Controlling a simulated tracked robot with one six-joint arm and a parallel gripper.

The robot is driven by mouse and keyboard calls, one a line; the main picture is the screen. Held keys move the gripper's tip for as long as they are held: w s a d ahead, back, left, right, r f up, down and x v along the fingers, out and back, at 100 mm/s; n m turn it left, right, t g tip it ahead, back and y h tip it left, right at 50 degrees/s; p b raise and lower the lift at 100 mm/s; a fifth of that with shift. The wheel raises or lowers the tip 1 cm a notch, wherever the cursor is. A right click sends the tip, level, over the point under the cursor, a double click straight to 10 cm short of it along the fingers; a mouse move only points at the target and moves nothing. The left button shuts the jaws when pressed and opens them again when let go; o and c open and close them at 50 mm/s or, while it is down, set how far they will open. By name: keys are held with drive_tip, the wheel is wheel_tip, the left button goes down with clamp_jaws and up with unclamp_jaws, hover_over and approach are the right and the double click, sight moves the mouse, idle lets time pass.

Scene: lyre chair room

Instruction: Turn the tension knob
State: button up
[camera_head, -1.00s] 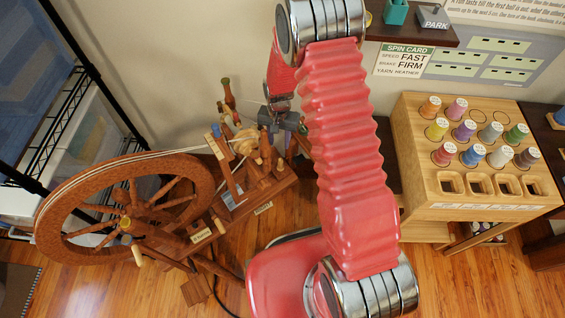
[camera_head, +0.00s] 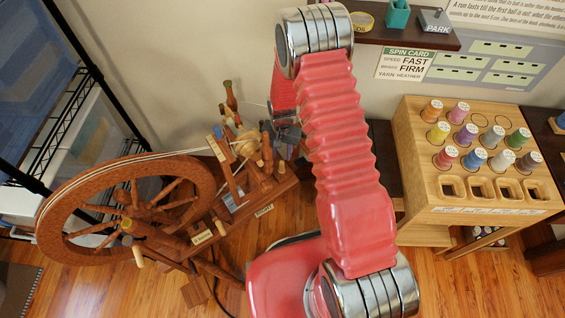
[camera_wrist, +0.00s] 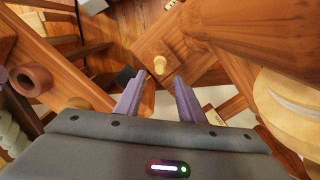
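The wooden spinning wheel (camera_head: 125,208) stands at left in the head view, its upright flyer assembly (camera_head: 240,150) at its right end. My gripper (camera_head: 285,138) is beside that assembly and partly hidden by my arm. In the wrist view my gripper (camera_wrist: 158,85) is open, its two purple fingers apart with nothing between them. A small pale turned knob (camera_wrist: 160,65) on a wooden block lies just beyond the fingertips, apart from them. It looks like the tension knob, but I cannot read a label on it.
A large pale bobbin (camera_wrist: 290,105) is close on the right in the wrist view, with wooden beams around. A cone rack (camera_head: 480,205) stands at right, and a dark shelf (camera_head: 385,36) is above. A wire rack (camera_head: 70,120) is at far left. Wood floor is open in front.

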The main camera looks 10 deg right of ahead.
sight(282, 162)
drive_tip(key=shift+f, duration=3.9)
drive_tip(key=shift+c, duration=0.6)
